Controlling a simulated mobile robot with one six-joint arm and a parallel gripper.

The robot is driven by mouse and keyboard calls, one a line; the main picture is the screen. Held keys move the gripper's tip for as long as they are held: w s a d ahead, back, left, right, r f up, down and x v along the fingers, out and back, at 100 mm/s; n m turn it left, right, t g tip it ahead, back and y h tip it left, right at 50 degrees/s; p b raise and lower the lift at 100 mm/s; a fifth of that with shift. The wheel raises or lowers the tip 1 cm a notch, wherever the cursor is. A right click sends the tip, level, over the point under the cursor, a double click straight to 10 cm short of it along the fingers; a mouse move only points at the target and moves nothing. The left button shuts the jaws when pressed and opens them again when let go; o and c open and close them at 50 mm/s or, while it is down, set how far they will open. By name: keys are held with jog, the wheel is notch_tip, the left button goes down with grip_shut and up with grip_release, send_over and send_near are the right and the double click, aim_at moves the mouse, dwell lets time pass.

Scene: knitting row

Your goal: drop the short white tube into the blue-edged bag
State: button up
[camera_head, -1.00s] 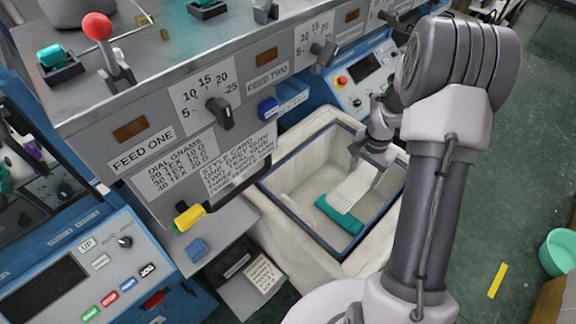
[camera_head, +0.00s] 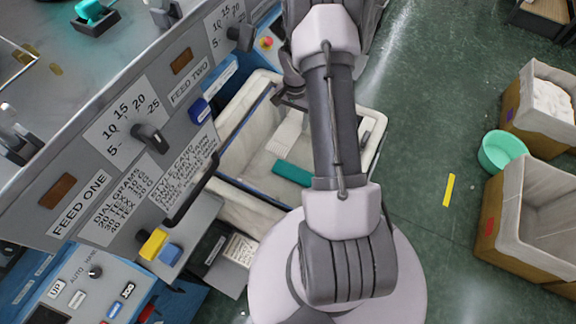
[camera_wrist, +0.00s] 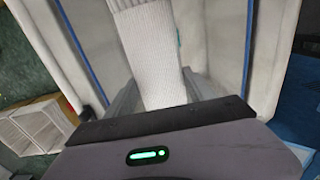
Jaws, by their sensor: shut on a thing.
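The short white tube (camera_head: 286,135) is a ribbed white knit piece. In the wrist view the white tube (camera_wrist: 152,45) stands out between the fingers of my gripper (camera_wrist: 163,88), which is shut on it. In the head view my gripper is mostly hidden behind my arm. The tube shows over the opening of the cream blue-edged bag (camera_head: 243,97); its exact height above the bottom is hard to tell. A teal roll (camera_head: 292,173) lies inside the bag. The bag's blue edge (camera_wrist: 80,52) also shows in the wrist view.
The grey machine front with a dial (camera_head: 150,138) and a black handle (camera_head: 190,190) stands left of the bag. To the right are green floor, a yellow strip (camera_head: 449,190), a mint tub (camera_head: 502,151) and a lined bin (camera_head: 500,215).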

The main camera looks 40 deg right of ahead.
jog(key=o, duration=1.4)
jog(key=shift+r, duration=0.1)
notch_tip(320, 180, up, 8)
jog(key=shift+f, duration=0.25)
